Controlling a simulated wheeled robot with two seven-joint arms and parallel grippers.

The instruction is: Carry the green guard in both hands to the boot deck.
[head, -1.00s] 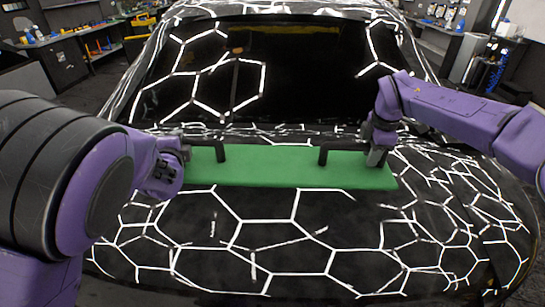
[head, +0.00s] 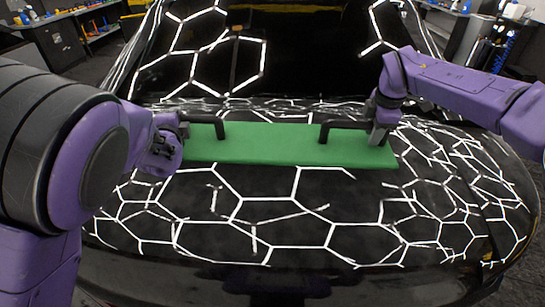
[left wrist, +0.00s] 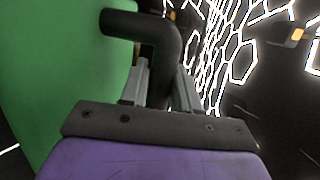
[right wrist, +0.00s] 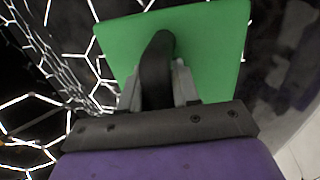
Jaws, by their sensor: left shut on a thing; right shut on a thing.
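The green guard (head: 270,146) is a long flat board with two black handles, held level across the car's rear in the head view. My left gripper (head: 181,131) is shut on the left handle (head: 218,127); the left wrist view shows its jaws around that handle (left wrist: 155,30). My right gripper (head: 378,135) is shut on the right handle (head: 340,125); the right wrist view shows its jaws around that handle (right wrist: 157,65). The boot deck (head: 285,215) is dark with white hexagon lines, below the guard in the picture. I cannot tell whether the guard touches it.
The dark rear window (head: 300,60) rises behind the guard. Workbenches with tools stand at the back left (head: 75,25) and back right. The boot deck in front of the guard is clear.

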